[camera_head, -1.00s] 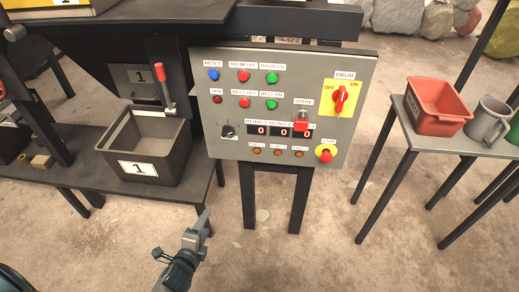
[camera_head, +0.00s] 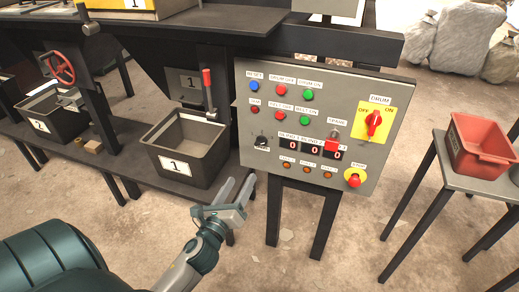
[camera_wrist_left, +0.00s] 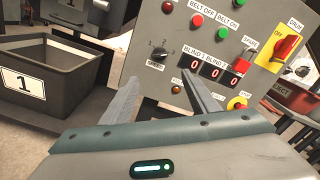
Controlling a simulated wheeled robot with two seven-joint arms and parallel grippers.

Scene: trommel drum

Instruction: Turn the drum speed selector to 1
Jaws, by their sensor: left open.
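The drum speed selector is a small black knob (camera_head: 262,141) at the lower left of the grey control panel (camera_head: 350,85). In the left wrist view the knob (camera_wrist_left: 158,56) has a "SPEED" label below it and small numbers around it. Its exact pointer direction is too small to tell. My left gripper (camera_head: 238,190) is open and empty, below and left of the panel, in front of the knob but apart from it. In the left wrist view its two fingers (camera_wrist_left: 160,90) point at the panel, with the knob between and beyond them. My right gripper is not in view.
A grey bin marked 1 (camera_head: 168,140) stands left of the panel, close to my gripper. A red drum switch (camera_head: 374,120), an emergency button (camera_head: 354,178) and several push buttons share the panel. A red bin (camera_head: 490,165) sits on a side table at right.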

